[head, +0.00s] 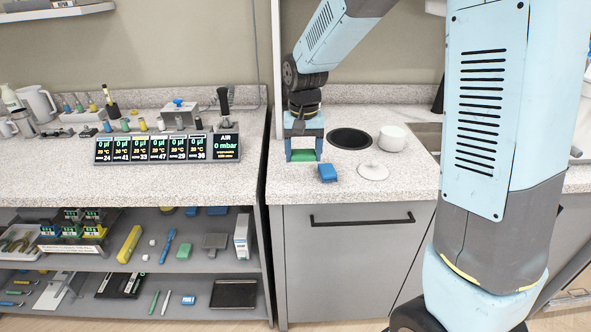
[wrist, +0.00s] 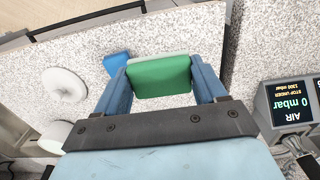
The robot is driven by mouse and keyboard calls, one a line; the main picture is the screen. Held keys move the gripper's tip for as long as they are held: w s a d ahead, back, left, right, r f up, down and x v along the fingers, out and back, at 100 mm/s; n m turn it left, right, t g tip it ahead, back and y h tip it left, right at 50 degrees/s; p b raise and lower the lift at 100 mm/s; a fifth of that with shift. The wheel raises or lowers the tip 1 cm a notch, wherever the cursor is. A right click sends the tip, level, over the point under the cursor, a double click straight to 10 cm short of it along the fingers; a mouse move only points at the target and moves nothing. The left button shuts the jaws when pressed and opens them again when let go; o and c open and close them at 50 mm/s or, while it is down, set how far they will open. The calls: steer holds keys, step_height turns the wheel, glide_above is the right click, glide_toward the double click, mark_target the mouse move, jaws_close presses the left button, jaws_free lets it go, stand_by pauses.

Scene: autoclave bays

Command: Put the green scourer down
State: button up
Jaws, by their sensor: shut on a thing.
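The green scourer (head: 303,155) is between the fingers of my gripper (head: 303,152) in the head view, at the left end of the right-hand worktop. In the wrist view the scourer (wrist: 160,76) spans the space between the two blue fingers of my gripper (wrist: 162,82), which are shut on its sides. Its green face and a pale edge show. The scourer is at or just above the speckled worktop (head: 300,186); I cannot tell whether it touches.
A blue block (head: 327,173) lies just right of the gripper. A white lid (head: 373,172), a white bowl (head: 392,137) and a round dark opening (head: 350,138) are farther right. A gap separates this worktop from the left bench, which carries a row of displays (head: 168,148).

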glide_above(294, 179)
step_height(294, 179, down, 4)
steer(key=shift+w+a+f, duration=0.1)
steer(key=shift+w, duration=0.05)
steer(key=shift+f, duration=1.55)
steer(key=shift+f, duration=0.35)
